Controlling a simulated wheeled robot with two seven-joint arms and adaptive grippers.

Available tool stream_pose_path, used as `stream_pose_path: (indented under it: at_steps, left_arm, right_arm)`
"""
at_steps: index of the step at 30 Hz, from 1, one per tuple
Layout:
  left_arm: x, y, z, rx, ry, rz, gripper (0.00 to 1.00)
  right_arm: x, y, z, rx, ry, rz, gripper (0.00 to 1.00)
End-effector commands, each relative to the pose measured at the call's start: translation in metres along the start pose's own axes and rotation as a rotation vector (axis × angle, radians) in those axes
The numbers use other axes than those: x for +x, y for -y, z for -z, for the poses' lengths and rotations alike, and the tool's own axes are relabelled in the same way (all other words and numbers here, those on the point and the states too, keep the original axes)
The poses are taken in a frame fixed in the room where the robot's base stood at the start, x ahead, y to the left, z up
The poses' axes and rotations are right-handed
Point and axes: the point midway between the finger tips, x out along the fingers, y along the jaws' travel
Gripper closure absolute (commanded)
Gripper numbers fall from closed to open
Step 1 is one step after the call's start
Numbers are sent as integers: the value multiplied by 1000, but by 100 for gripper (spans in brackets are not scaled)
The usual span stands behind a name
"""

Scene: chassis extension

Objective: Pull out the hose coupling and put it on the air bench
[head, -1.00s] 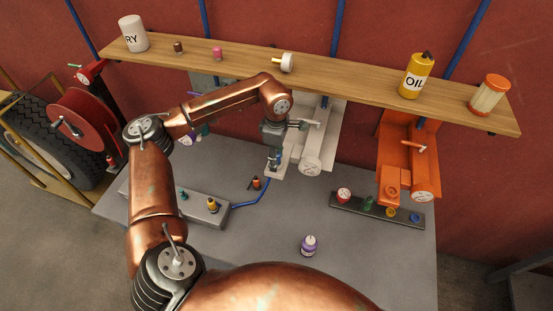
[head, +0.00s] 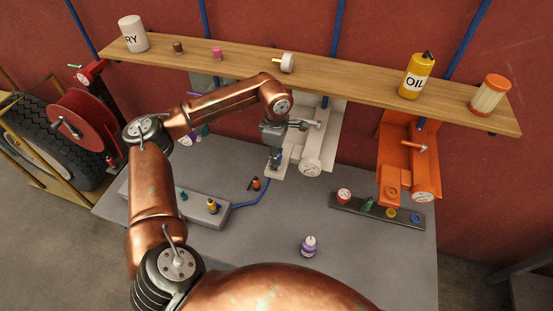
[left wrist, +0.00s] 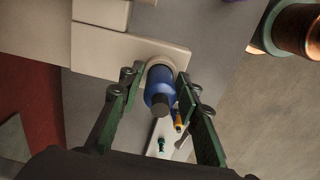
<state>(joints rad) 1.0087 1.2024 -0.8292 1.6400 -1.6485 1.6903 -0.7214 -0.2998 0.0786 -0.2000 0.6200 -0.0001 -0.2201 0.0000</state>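The hose coupling looks to be the blue cylinder with a dark end (left wrist: 160,90) in the left wrist view. A pale ring on a white block (left wrist: 163,62) is around its far end. My left gripper (head: 274,160) is down at the front of the white machine (head: 313,150); its fingers also show in the left wrist view (left wrist: 160,80), one each side of the cylinder. I cannot tell whether both fingers touch it. In the head view the gripper mostly hides the coupling. No label tells which thing is the air bench. My right gripper is not seen.
A low grey block (head: 203,208) with small fittings stands left; a blue hose (head: 250,203) runs from it toward the gripper. A dark strip (head: 378,211) with several caps lies right, by an orange machine (head: 407,160). A purple bottle (head: 309,246) stands in front. A shelf (head: 350,75) hangs above.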

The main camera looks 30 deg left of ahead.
Motion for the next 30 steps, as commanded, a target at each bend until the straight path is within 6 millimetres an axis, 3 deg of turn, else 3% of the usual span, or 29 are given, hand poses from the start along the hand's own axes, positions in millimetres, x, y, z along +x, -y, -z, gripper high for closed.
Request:
stream_pose_path:
  at_steps: [12,15,16,27,30]
  left_arm:
    - [0,0,0,0,0,0,100]
    - [0,0,0,0,0,0,100]
    - [0,0,0,0,0,0,68]
    - [0,0,0,0,0,0,42]
    - [0,0,0,0,0,0,42]
  right_arm:
    - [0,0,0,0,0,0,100]
    - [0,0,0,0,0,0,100]
    - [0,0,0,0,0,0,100]
    - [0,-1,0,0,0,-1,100]
    - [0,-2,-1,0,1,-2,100]
